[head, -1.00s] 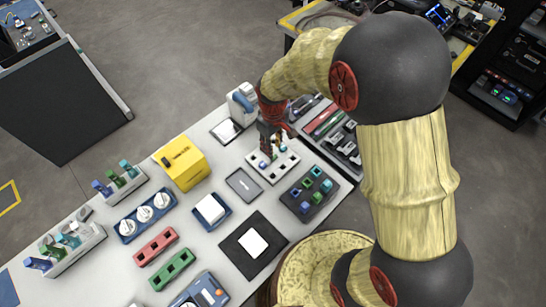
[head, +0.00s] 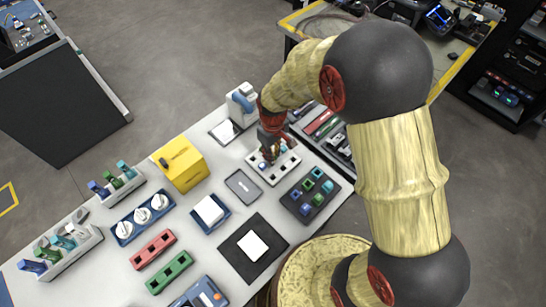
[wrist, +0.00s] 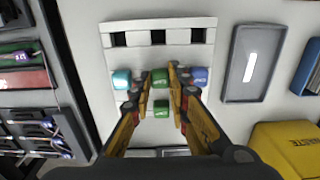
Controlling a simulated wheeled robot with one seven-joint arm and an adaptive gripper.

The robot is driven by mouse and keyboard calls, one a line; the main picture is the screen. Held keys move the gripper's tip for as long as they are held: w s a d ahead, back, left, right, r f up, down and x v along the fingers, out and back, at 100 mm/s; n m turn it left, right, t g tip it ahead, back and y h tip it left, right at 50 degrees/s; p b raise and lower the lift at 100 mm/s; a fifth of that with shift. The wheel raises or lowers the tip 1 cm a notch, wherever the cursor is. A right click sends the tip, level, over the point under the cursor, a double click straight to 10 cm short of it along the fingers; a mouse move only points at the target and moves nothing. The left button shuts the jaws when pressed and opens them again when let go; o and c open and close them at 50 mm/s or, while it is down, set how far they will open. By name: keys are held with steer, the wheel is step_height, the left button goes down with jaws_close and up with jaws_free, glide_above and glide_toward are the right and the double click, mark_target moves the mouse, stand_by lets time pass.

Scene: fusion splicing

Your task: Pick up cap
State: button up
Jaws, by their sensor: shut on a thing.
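A white slotted rack (head: 290,164) stands on the bench, and my gripper (head: 269,152) is down over its left part. In the wrist view the rack (wrist: 183,56) holds a row of small coloured caps: a teal cap (wrist: 122,79), a green cap (wrist: 160,78) and a blue cap (wrist: 200,76). My gripper (wrist: 160,80) has its yellow fingers on either side of the green cap, shut on it. The teal and blue caps are just outside the fingers. A second green piece (wrist: 162,108) shows between the fingers; I cannot tell whether it is joined to the cap.
A dark tray (head: 321,206) with several coloured pieces lies right of the rack. A grey tray (head: 243,186) lies to its left, with a yellow box (head: 180,163) farther left. A white and blue device (head: 241,103) stands behind.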

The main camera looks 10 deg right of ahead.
steer(key=shift+r, duration=0.5)
steer(key=shift+c, duration=0.2)
step_height(320, 180, up, 2)
steer(key=shift+r+p, duration=0.15)
steer(key=shift+p, duration=0.35)
steer(key=s+a+r+p, duration=0.3)
steer(key=s+r, duration=0.6)
steer(key=s, duration=0.4)
steer(key=shift+s+a+r+p, duration=0.3)
steer(key=shift+r+p, duration=0.1)
steer(key=shift+p, duration=0.25)
steer(key=shift+o, duration=1.1)
steer(key=c, duration=0.4)
